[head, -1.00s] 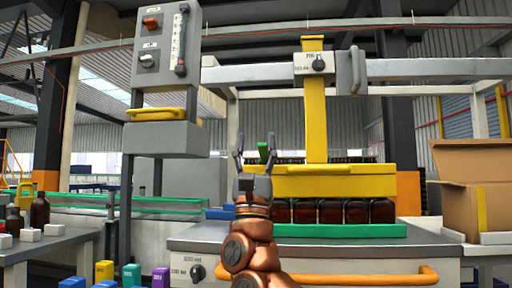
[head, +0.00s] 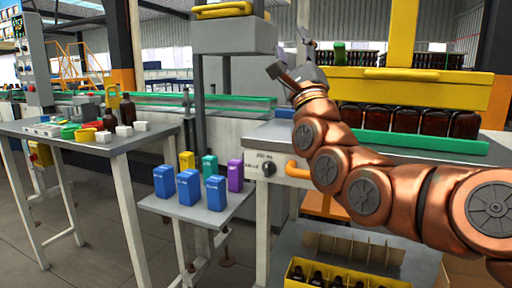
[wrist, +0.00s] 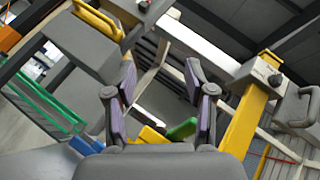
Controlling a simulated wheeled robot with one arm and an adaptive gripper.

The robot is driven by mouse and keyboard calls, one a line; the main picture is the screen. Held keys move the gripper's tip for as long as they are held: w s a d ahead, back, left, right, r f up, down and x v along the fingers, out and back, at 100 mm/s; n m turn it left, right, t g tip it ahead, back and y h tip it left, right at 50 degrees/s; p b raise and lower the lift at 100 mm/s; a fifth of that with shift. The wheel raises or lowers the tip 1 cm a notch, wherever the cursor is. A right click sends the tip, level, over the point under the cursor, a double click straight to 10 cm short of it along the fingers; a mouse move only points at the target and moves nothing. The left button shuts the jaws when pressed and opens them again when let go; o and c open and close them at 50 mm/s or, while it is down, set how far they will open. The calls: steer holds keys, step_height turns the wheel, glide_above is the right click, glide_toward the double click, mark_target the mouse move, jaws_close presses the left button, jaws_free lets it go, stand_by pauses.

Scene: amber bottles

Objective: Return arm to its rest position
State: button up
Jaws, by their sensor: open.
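My gripper (head: 290,55) is raised at the end of my copper arm in the head view, in front of the yellow machine part and left of its middle. Its two fingers are spread apart with nothing between them. In the wrist view my gripper (wrist: 158,95) also shows open and empty, with machine frames and the roof behind it. The view there is tilted.
Amber bottles (head: 405,119) stand in a row on a green strip (head: 420,143) under a yellow block (head: 400,88). A small shelf (head: 200,208) holds blue, yellow, green and purple boxes. A left table (head: 90,142) carries bottles and small items. A divided crate (head: 345,270) sits below.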

steer(key=a+f+n+g+y+p, duration=0.1)
steer(key=a+f+n+g+p, duration=0.3)
steer(key=f+n+g+p, duration=0.5)
steer(key=s+d+f+n+g+h+p, duration=0.3)
steer(key=s+f+n+g+p, duration=0.3)
steer(key=f, duration=0.3)
steer(key=s+d+f+n+g+h+p, duration=0.2)
steer(key=s+d+f+g+p, duration=0.1)
steer(key=s, duration=0.3)
steer(key=s+d+f+n+g+h+p, duration=0.1)
steer(key=s+d+f+g+p, duration=0.25)
steer(key=s, duration=0.25)
steer(key=s+d+n+g+p, duration=0.2)
steer(key=s+g+p, duration=0.1)
steer(key=s, duration=0.7)
steer(key=s+d+n+g+h+p, duration=0.1)
steer(key=s+g+p, duration=0.3)
steer(key=s, duration=0.7)
steer(key=shift+s+d+r+n+h, duration=0.3)
steer(key=shift+d+n, duration=0.1)
steer(key=shift+d, duration=0.5)
